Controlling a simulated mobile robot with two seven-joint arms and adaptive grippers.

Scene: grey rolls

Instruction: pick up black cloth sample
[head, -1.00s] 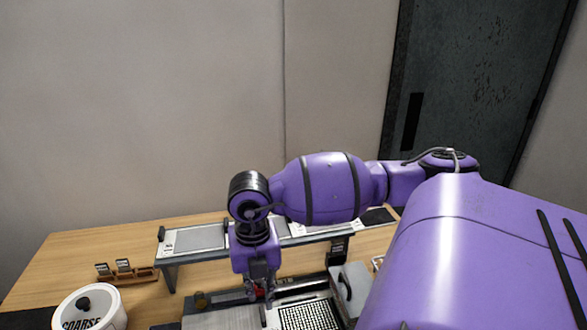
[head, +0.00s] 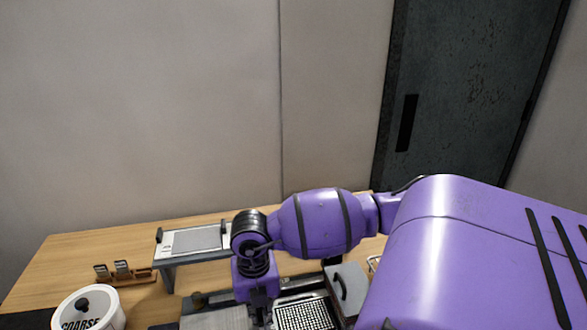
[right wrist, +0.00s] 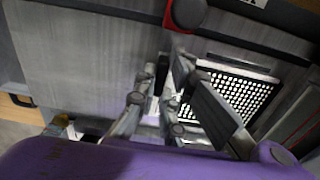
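I cannot pick out the black cloth sample in either view now. My right arm covers part of the worktable in the head view, and it may be hidden there. My right gripper (right wrist: 171,66) hangs down over the work area. In the right wrist view its two fingertips stand a small gap apart, with nothing clearly held between them. In the head view the gripper (head: 262,312) points down beside the perforated white plate (head: 305,315), mostly end-on and small. The perforated plate also shows in the right wrist view (right wrist: 240,92), to the right of the fingers. My left gripper is out of view.
A raised rack (head: 198,240) with a grey sheet stands behind the gripper. A white tub marked COARSE (head: 88,312) and a small wooden holder with cards (head: 130,278) are at left. A grey block with a handle (head: 347,288) stands right of the plate.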

